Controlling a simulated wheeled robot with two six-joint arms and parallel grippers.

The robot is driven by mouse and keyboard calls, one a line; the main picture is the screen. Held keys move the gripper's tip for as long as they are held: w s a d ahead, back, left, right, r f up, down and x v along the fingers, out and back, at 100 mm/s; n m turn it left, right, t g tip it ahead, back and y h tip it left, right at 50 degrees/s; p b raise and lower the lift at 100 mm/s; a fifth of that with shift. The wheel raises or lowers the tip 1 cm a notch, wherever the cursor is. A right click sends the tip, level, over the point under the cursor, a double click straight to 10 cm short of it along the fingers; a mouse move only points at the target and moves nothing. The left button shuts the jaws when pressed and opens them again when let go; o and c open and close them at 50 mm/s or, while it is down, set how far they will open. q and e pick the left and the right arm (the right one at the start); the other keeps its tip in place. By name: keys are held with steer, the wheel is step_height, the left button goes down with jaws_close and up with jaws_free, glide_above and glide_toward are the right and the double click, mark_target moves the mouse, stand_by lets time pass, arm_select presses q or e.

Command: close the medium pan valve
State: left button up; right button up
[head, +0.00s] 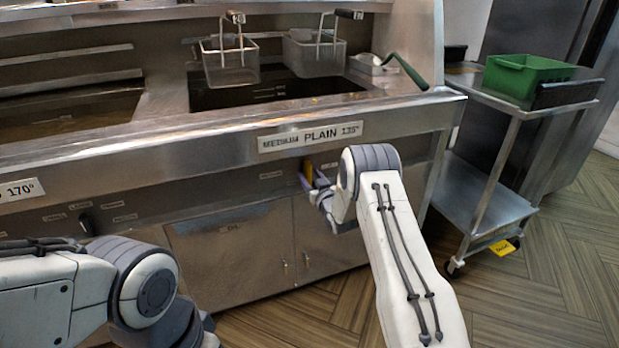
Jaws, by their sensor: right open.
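The medium pan is the fryer well (275,92) behind the sign reading "MEDIUM PLAIN 135°" (310,137). Its valve cannot be made out on the panel below; my right gripper and arm cover that spot. My right gripper (312,182) is at the front panel under the sign, open, mostly hidden behind its own wrist. A small yellow and purple part shows at its tip; I cannot tell whether it belongs to the gripper or valve, or whether they touch. My left arm is at the lower left, its gripper out of view.
A black knob (86,222) sits on the panel at left, near small labels. Two wire baskets (230,62) (314,52) hang over the well. Cabinet doors (235,255) are below. A steel cart (487,190) with a green bin (528,76) stands right.

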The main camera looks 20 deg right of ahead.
jaws_close()
stand_by(0.3)
steer(key=n+b, duration=0.2)
steer(key=n, duration=0.1)
steer(key=n+b, duration=0.1)
steer(key=shift+a+f+n, duration=0.2)
steer(key=shift+a+n, duration=0.05)
steer(key=shift+n, duration=0.15)
steer(key=n+b, duration=0.2)
steer(key=n, duration=0.2)
steer(key=shift+a+f+b, duration=0.15)
steer(key=shift+b, duration=0.25)
steer(key=n+b, duration=0.1)
steer(key=n, duration=0.1)
steer(key=n+b, duration=0.2)
steer(key=n, duration=0.1)
steer(key=shift+a+f, duration=0.1)
steer(key=shift+f, duration=0.1)
steer(key=shift+n+b, duration=1.7)
steer(key=shift+n, duration=0.4)
